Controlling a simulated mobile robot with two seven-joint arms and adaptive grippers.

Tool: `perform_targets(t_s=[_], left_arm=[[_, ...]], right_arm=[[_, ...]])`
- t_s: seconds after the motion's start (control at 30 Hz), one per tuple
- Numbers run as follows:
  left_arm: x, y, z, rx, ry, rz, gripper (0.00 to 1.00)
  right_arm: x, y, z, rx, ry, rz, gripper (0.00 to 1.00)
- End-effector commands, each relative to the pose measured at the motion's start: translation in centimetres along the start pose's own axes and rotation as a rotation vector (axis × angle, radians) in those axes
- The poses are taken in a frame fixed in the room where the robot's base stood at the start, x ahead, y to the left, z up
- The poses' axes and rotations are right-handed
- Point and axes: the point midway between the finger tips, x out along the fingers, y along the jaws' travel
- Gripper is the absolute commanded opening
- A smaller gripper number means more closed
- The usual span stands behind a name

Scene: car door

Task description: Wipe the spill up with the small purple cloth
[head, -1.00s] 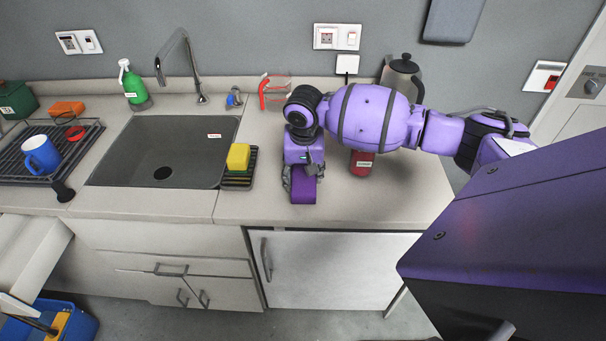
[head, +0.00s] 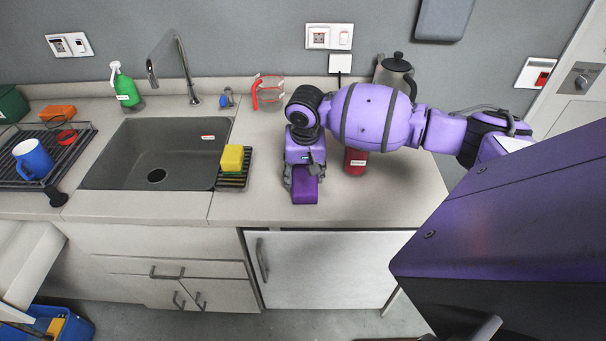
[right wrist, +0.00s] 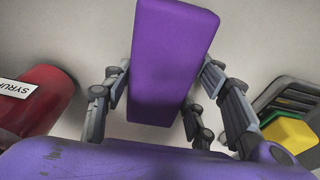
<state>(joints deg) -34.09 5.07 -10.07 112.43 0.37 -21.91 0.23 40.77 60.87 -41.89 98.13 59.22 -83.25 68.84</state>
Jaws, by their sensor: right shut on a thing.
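The small purple cloth (head: 305,190) is a block-like purple pad on the countertop, right of the sink. It also fills the upper middle of the right wrist view (right wrist: 173,60). My right gripper (head: 303,179) points down and is shut on the cloth, with a finger on each long side. The cloth appears to lie on or just above the counter; I cannot tell which. No spill shows in either view; part of the counter is hidden by my right arm and the cloth. My left gripper is not in view.
A red syrup container (head: 355,162) stands close right of the gripper. A yellow sponge (head: 232,158) sits on a black rack (head: 233,181) to the left, beside the sink (head: 160,152). A measuring jug (head: 268,92) and kettle (head: 394,73) stand behind. The front counter at right is clear.

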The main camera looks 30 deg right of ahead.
Motion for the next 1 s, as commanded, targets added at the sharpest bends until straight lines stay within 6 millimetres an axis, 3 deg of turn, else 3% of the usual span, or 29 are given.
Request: perform_targets(t_s=[1.0], left_arm=[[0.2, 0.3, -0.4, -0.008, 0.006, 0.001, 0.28]], right_arm=[[0.0, -1.7, 0.0, -0.001, -0.001, -0.001, 0.32]])
